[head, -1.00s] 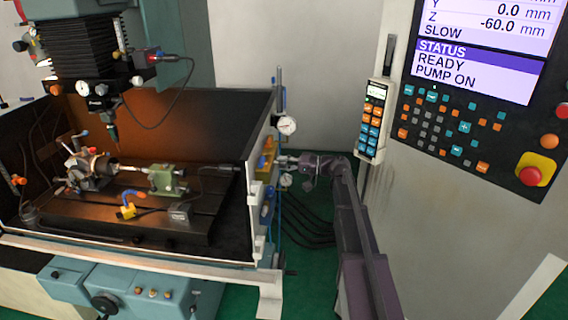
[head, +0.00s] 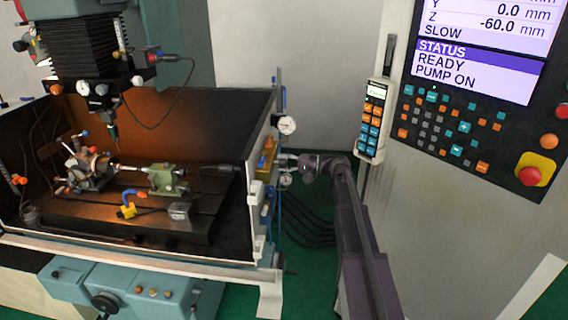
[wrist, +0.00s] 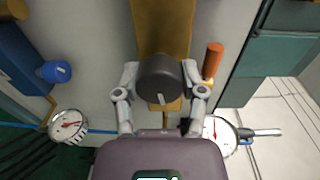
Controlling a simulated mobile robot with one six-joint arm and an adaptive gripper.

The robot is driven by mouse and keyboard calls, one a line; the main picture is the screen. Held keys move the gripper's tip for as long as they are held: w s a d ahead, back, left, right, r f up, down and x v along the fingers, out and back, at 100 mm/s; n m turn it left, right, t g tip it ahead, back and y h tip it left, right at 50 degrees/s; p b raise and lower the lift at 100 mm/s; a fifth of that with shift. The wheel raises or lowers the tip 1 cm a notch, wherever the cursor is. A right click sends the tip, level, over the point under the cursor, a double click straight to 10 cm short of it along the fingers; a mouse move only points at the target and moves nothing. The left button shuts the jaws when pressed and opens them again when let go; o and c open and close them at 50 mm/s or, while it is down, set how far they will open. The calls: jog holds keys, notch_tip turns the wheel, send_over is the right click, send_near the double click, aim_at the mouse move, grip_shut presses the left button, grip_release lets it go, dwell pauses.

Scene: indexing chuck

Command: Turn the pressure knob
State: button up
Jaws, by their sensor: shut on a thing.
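The pressure knob (wrist: 165,78) is a dark round knob on a yellow-brown block (wrist: 163,28) in the wrist view. My gripper (wrist: 165,82) is shut on it, with one finger on each side. In the head view my gripper (head: 285,161) reaches left to the yellow block (head: 267,156) on the machine enclosure's right side wall. The knob itself is too small to make out there. A round gauge (wrist: 219,133) sits close by my right finger in the wrist view, and another gauge (wrist: 69,126) is at lower left.
An orange handle (wrist: 213,58) stands just right of the knob. A blue knob (wrist: 56,71) is on the left. In the head view, hoses (head: 308,222) run below my arm, and a control pendant (head: 374,120) hangs to its right.

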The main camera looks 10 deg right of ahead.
jog(key=o, duration=1.2)
jog(key=shift+a, duration=0.1)
jog(key=shift+c, duration=0.2)
jog(key=v, duration=0.7)
jog(key=shift+d, duration=0.3)
jog(key=shift+s, duration=0.1)
